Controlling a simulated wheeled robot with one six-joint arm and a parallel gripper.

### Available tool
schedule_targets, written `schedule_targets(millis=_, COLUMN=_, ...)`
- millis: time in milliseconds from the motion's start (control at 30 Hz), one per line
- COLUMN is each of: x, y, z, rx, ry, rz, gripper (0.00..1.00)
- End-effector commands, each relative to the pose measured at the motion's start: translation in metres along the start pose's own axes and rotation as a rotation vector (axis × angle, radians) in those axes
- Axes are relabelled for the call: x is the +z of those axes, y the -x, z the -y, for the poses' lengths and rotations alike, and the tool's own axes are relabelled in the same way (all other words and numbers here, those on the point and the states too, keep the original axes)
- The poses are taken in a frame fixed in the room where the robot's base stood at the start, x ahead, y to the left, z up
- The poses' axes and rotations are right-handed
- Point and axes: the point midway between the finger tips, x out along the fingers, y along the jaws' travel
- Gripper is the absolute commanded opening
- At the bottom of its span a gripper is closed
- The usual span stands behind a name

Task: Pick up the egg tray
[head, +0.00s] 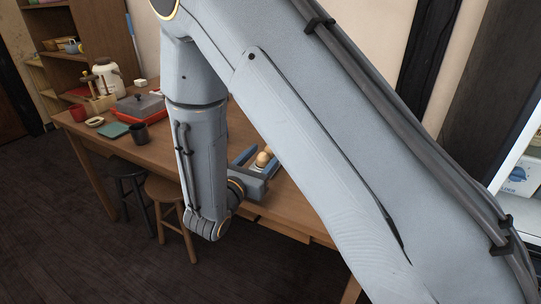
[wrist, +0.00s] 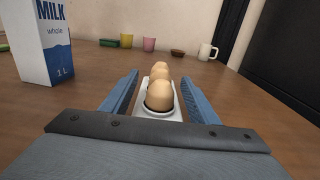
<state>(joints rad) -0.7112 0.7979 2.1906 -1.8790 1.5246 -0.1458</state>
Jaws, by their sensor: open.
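The egg tray (wrist: 176,110) is a narrow white holder on the wooden table, with a row of brown eggs (wrist: 159,94) in it. It points away from me in the wrist view. My gripper (wrist: 160,88) is open, with one blue finger on each side of the tray and a gap visible on both sides. In the head view my gripper (head: 250,160) is low over the table edge. The eggs (head: 263,158) show beside it there, and my arm hides much of the tray.
A milk carton (wrist: 44,42) stands left of my gripper. Cups (wrist: 149,44) and a white mug (wrist: 207,52) stand farther back.

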Motion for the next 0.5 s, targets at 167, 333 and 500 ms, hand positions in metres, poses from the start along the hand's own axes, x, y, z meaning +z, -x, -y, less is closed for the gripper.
schedule_targets(millis=167, x=-0.002, y=-0.028, z=0.003, rx=-0.004, ry=-0.001, rz=0.000, gripper=0.55)
schedule_targets(millis=333, x=-0.002, y=-0.040, z=0.002, rx=-0.002, ry=0.001, rz=-0.002, gripper=0.55)
schedule_targets(millis=500, x=-0.002, y=-0.041, z=0.002, rx=-0.001, ry=0.001, rz=-0.001, gripper=0.55)
